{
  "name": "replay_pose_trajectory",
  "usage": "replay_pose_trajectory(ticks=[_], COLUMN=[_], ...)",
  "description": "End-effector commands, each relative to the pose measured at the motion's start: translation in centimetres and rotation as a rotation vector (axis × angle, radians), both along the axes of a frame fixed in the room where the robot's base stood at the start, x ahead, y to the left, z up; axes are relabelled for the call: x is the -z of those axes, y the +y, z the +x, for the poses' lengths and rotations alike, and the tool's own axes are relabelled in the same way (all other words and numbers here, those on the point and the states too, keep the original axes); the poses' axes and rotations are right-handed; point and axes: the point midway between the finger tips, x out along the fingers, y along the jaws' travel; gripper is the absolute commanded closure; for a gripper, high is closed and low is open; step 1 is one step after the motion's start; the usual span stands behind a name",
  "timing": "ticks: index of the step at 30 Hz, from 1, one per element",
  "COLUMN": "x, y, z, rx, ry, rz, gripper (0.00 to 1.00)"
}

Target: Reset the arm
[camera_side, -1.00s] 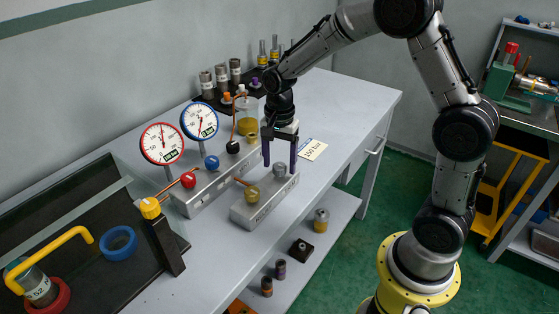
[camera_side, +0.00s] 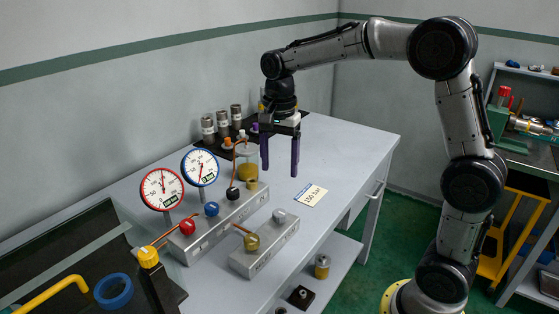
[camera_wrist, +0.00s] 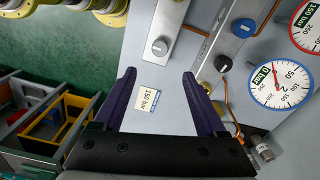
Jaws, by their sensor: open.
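My gripper (camera_side: 280,155) is open and empty, its dark purple fingers pointing down above the grey table (camera_side: 345,150). In the side view it hangs above and behind the small metal block (camera_side: 265,250), clear of it. In the wrist view my gripper (camera_wrist: 157,85) shows both fingers apart with nothing between them but the table and the "150 bar" card (camera_wrist: 149,98) below. My arm is raised and bent at the elbow.
A red-rimmed gauge (camera_side: 161,188) and a blue-rimmed gauge (camera_side: 200,167) stand by the longer manifold block (camera_side: 215,228). Grey cylinders (camera_side: 222,122) stand on a dark mat behind. A black tray (camera_side: 60,262) with a blue ring (camera_side: 113,291) lies front left. The table's right end is mostly clear.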

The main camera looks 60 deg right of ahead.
Motion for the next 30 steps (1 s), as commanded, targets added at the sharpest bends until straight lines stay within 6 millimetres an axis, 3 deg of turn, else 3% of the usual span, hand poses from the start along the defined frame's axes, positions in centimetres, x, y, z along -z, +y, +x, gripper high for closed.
replay_pose_trajectory(ticks=[13,17,20,24,30], x=[-0.7,-3.0,-5.4,-7.8,-7.7], y=[0.1,0.6,1.3,2.4,3.5], z=[0.0,-0.6,-3.0,-8.0,-15.3], rx=[-0.003,-0.013,-0.029,-0.144,-0.47], ry=[-0.005,-0.064,-0.122,-0.221,-0.355], rz=[-0.001,-0.006,-0.011,-0.028,-0.095], gripper=[0.26,0.26,0.26,0.26,0.26])
